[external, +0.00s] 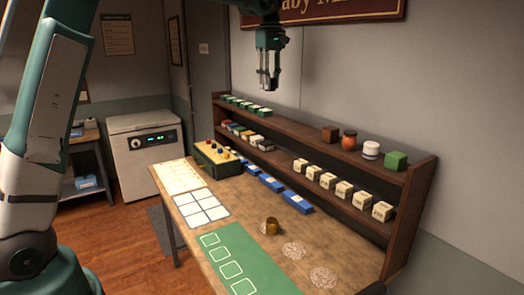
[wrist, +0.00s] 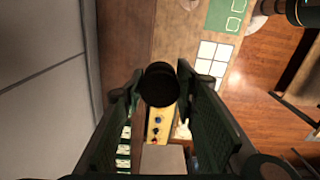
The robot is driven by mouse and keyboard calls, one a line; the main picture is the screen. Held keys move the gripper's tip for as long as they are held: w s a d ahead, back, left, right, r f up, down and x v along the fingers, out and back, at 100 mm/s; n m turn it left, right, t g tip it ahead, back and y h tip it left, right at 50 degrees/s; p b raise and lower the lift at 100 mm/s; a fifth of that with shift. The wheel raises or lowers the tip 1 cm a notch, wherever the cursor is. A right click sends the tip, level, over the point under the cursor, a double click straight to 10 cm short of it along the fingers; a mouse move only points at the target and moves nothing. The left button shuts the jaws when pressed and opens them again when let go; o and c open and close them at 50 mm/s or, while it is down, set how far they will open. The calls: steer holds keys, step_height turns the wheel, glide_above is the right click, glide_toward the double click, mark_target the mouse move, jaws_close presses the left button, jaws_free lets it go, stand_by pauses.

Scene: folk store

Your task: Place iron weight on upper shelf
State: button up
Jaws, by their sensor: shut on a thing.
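My gripper (external: 268,82) is high above the wooden shelf unit in the external view, fingers pointing down. In the wrist view its fingers (wrist: 158,88) are closed on the sides of a dark round thing, which I take to be the iron weight (wrist: 160,84). The weight is hard to make out between the fingers in the external view. The upper shelf (external: 300,125) is a brown board behind the table. Its middle stretch is bare, and it lies below my gripper with a clear gap.
Green-topped blocks (external: 246,106) fill the upper shelf's left end. Pale blocks (external: 344,191) line the lower shelf. A button box (external: 214,156) and brass cup (external: 272,226) are on the table.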

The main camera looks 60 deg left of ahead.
steer(key=p, duration=0.3)
glide_above(299, 129)
steer(key=shift+n, duration=0.3)
steer(key=shift+d+f+b, duration=0.1)
steer(key=shift+f+b, duration=0.2)
steer(key=shift+f, duration=2.6)
steer(key=shift+f+p, duration=0.35)
steer(key=shift+f, duration=2.6)
steer(key=shift+f, duration=2.05)
steer(key=shift+f, duration=0.2)
